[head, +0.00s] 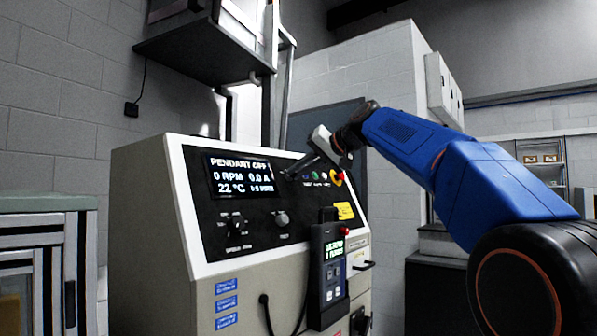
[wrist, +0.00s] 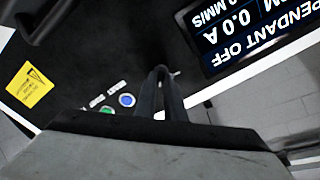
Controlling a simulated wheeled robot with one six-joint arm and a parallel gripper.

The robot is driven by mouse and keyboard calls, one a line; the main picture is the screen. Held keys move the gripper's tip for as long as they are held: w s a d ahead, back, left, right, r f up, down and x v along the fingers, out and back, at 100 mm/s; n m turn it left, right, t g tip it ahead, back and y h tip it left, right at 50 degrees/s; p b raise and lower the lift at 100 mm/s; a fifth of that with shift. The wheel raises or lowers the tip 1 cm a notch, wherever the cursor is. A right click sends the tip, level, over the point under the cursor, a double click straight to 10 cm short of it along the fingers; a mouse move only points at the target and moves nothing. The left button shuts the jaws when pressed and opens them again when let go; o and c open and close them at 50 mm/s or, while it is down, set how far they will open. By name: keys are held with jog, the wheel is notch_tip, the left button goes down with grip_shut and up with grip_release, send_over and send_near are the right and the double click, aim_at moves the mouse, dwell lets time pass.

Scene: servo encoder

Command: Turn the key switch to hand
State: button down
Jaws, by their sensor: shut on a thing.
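My gripper (head: 290,174) reaches in from the right to the upper part of the black control panel, just right of the display. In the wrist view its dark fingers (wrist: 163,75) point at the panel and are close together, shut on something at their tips. The fingers hide the key switch there, so its key and the position it points to cannot be read. The display (head: 240,175) reads "PENDANT OFF", with 0 RPM and 0.0 A; part of it also shows upside down in the wrist view (wrist: 250,35).
A blue button (wrist: 127,100) and a green button (wrist: 106,110) sit close beside the fingers. A red mushroom button (head: 338,178) is to their right. Two knobs (head: 282,218) are lower on the panel. A pendant (head: 328,270) hangs on the cabinet front. A yellow label (wrist: 30,84) is near.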

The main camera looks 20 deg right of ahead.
jog(key=shift+m, duration=0.4)
jog(key=c, duration=1.8)
grip_release()
jog(key=shift+c, duration=0.2)
jog(key=shift+d, duration=0.1)
jog(key=v, duration=1.7)
jog(key=shift+s+d+r, duration=0.1)
jog(key=shift+r, duration=0.05)
